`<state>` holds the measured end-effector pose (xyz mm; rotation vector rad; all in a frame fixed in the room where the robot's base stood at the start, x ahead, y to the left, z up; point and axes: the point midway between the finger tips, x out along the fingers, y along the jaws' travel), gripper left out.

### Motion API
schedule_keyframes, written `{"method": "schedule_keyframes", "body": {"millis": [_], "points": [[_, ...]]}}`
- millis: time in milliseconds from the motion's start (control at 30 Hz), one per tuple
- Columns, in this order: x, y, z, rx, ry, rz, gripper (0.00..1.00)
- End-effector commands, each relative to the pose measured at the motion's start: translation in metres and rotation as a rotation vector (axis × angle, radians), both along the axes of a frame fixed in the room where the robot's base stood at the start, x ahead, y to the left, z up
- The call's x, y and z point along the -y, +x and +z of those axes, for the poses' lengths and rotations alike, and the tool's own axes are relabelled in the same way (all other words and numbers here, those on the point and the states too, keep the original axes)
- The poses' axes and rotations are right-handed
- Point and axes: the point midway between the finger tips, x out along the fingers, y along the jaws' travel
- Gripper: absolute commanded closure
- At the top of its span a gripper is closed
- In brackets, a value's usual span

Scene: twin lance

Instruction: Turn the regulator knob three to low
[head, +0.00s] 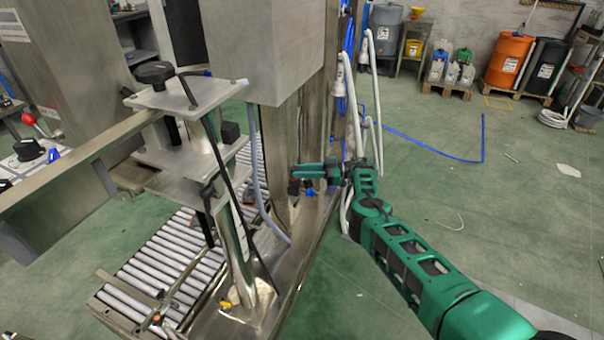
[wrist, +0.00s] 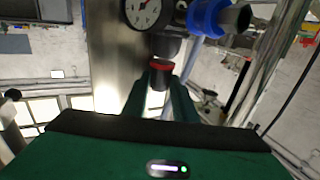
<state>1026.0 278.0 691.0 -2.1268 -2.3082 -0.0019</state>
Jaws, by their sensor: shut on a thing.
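In the wrist view, a black regulator knob (wrist: 159,80) with a red ring at its upper edge sits between the two green fingers of my gripper (wrist: 161,88). The fingers are shut on it from both sides. A round white-faced gauge (wrist: 146,10) and a blue collar (wrist: 206,16) are just above it in that view. In the head view my gripper (head: 304,172) reaches left to the metal column, where small dark and blue regulator parts (head: 310,192) show below it. The knob's own setting and any number on it cannot be read.
A steel column (head: 284,150) stands close beside my gripper. A roller conveyor (head: 160,265) and a stacked-plate machine head (head: 188,95) are to the left. White pipes (head: 372,60) rise just behind my gripper. Green floor (head: 450,190) is open to the right.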

Motion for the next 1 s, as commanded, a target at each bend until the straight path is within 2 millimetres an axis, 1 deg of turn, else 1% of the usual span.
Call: {"method": "schedule_keyframes", "body": {"millis": [33,67,100,133,433,567,667,900,1000], "points": [[0.001,0.004,0.001,0.004,-0.004,-0.012,0.97],[0.001,0.004,0.001,0.004,-0.004,-0.012,0.7],[0.001,0.004,0.001,0.004,-0.004,-0.012,0.6],[0.001,0.004,0.001,0.004,-0.003,-0.012,0.56],[0.002,0.002,0.0,0.002,-0.002,-0.008,0.56],[0.011,0.003,0.0,0.002,-0.003,-0.008,0.56],[0.026,0.005,0.0,0.001,-0.003,-0.01,0.56],[0.072,0.01,-0.001,0.001,-0.002,-0.009,0.56],[0.088,0.012,-0.002,0.002,-0.001,-0.008,0.56]]}}
